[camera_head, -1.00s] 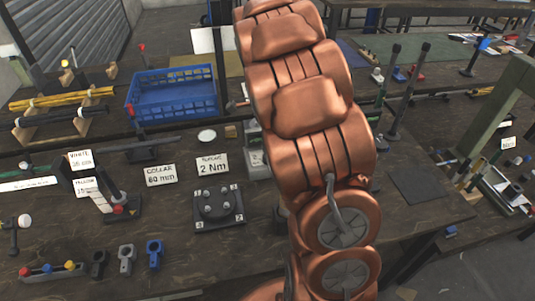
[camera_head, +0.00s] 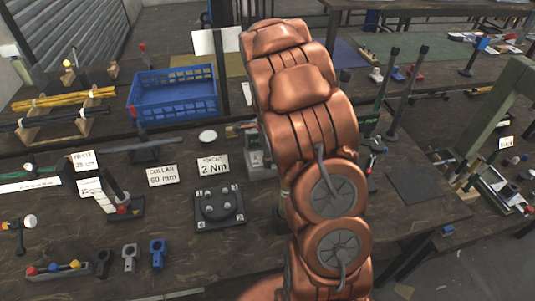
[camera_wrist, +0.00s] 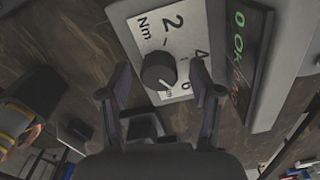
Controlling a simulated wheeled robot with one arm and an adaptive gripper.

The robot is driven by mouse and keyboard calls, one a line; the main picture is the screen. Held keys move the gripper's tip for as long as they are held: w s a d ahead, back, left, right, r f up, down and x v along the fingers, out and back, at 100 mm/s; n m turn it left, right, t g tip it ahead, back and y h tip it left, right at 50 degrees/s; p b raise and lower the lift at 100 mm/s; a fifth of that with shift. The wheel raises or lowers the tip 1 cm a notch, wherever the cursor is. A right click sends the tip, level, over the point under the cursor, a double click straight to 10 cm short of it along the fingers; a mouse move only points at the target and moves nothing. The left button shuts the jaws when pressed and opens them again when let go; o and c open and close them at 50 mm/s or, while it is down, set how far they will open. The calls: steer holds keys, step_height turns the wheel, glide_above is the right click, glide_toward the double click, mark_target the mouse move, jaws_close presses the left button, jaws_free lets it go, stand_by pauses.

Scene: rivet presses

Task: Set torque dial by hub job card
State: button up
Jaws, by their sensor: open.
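In the wrist view a dark round knob (camera_wrist: 158,72) sits on a white dial plate (camera_wrist: 150,25) marked 2 Nm, 4 and 6. A small light mark on the knob's lower right edge seems to face the 6 side. My gripper (camera_wrist: 159,70) is open. Its fingers show on either side of the knob with gaps; how near they are in depth I cannot tell. In the head view a white card (camera_head: 213,166) reads 2 Nm and stands on the bench, near a card (camera_head: 162,175) reading COLLAR 60 mm. My arm hides my gripper and the dial there.
A dark panel (camera_wrist: 252,60) with green and red characters lies right of the dial. In the head view a black block with round studs (camera_head: 219,208) is in front of the cards. A blue crate (camera_head: 172,95) stands behind. Several small clamps lie at front left.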

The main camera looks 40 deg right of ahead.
steer(key=c, duration=1)
steer(key=shift+a, duration=0.15)
steer(key=shift+c, duration=0.7)
